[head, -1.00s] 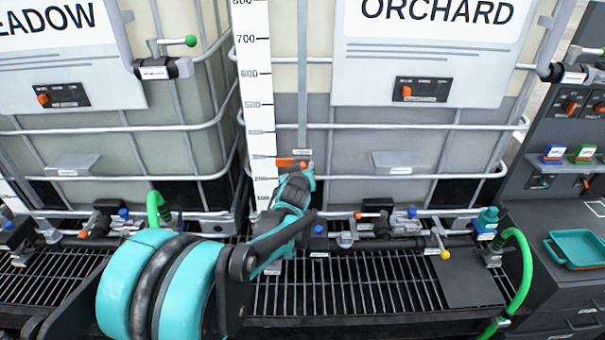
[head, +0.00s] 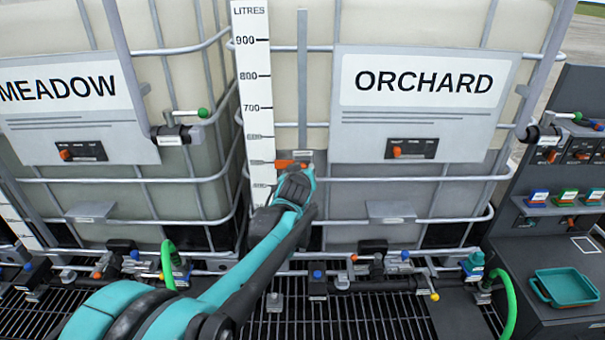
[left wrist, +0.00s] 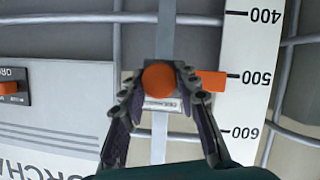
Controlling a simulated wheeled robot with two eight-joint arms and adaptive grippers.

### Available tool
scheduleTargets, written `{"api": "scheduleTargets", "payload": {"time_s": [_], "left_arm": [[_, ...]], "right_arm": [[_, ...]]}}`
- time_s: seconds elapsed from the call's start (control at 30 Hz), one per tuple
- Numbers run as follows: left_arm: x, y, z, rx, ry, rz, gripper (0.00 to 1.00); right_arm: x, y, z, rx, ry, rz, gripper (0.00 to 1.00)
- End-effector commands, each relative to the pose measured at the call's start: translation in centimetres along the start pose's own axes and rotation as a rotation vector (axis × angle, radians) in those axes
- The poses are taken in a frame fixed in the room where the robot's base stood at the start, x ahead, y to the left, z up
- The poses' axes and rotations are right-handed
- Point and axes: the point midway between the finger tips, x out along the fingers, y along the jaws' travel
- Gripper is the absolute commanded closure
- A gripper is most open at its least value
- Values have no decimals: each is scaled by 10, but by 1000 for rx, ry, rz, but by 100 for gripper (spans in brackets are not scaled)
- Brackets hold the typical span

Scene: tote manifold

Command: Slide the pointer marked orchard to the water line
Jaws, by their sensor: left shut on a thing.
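The orchard pointer (head: 284,163) is an orange tab on a slider, on a grey vertical rail (head: 303,85) beside the white litre scale (head: 254,90). Its tab points at about 500, clearer in the left wrist view (left wrist: 213,81), where the picture is upside down. My left gripper (head: 298,174) is shut on the pointer's round orange knob (left wrist: 159,79), one finger on each side. My right gripper is not in view.
The ORCHARD sign plate (head: 427,100) is right of the rail. The meadow tote (head: 180,90) stands to the left. Cage bars (head: 400,181) cross the tote. Valves and pipes line the base above a black grating (head: 375,310). A teal tray (head: 568,287) lies at right.

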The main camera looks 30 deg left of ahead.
Motion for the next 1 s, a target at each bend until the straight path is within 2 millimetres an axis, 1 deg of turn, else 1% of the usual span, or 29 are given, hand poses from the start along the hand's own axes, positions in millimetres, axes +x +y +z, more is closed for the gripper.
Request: {"api": "scheduleTargets", "payload": {"time_s": [0.23, 0.27, 0.3, 0.33, 0.63, 0.73, 0.87, 1.0], "left_arm": [[0, 0, 0, 0, 1, 1, 100], [0, 0, 0, 0, 1, 1, 67], [0, 0, 0, 0, 1, 1, 57], [0, 0, 0, 0, 1, 1, 49], [0, 0, 0, 0, 0, 0, 48], [-5, 0, 0, 0, 0, 0, 48], [-21, 0, 0, 1, 0, 1, 48], [-49, 0, 0, 0, 0, 1, 48]], "right_arm": [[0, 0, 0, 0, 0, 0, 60], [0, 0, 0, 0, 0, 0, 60], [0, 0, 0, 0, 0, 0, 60], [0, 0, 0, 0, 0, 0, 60], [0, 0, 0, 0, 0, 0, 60], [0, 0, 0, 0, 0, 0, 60], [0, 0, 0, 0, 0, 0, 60], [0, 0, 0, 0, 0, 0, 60]]}}
